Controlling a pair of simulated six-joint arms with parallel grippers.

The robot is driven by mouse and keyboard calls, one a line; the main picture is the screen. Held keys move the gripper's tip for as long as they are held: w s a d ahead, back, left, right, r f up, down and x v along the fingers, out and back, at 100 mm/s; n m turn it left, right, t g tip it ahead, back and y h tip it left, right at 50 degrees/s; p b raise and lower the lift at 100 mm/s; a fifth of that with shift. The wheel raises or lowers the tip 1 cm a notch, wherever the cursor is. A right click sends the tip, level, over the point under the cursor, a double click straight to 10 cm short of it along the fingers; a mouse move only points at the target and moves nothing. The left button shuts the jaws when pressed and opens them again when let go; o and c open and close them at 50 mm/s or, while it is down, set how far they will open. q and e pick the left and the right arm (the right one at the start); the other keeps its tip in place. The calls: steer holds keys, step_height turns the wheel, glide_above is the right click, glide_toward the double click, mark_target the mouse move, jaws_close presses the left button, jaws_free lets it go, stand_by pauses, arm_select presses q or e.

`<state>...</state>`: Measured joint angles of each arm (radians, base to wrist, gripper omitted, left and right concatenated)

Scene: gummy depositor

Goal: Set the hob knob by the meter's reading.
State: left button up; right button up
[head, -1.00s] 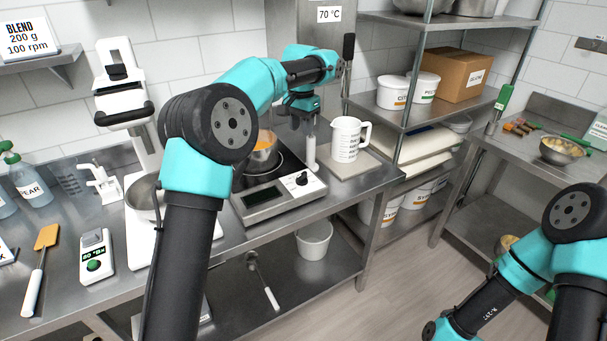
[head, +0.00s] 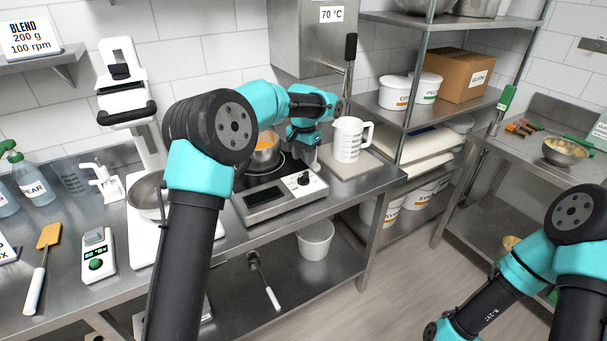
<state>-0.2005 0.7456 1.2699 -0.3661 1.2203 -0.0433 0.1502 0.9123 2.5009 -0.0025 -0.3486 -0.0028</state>
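The hob (head: 280,203) is a white and grey unit on the steel bench, with a display that I cannot read. Its black knob (head: 304,178) is on the front panel, right of the display. A pot with orange contents (head: 266,158) sits on the hob's dark plate, partly behind my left arm. My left gripper (head: 303,158) is just above and behind the knob, pointing down; its fingertips are too small and hidden to judge. A handheld meter (head: 96,255) lies at the left, its small screen seeming to read 80 °Bx. My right gripper is out of view.
A white measuring jug (head: 347,140) stands right of the hob. A spatula (head: 42,265) and a bowl on a white stand mixer or scale (head: 146,195) are to the left. Wall signs read 70 °C (head: 330,15) and BLEND 200 g 100 rpm (head: 28,38).

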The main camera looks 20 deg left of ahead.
mark_target(303, 174)
arm_select(q)
step_height(303, 174, down, 7)
steer(key=shift+f, duration=0.1)
stand_by(0.4)
jaws_close()
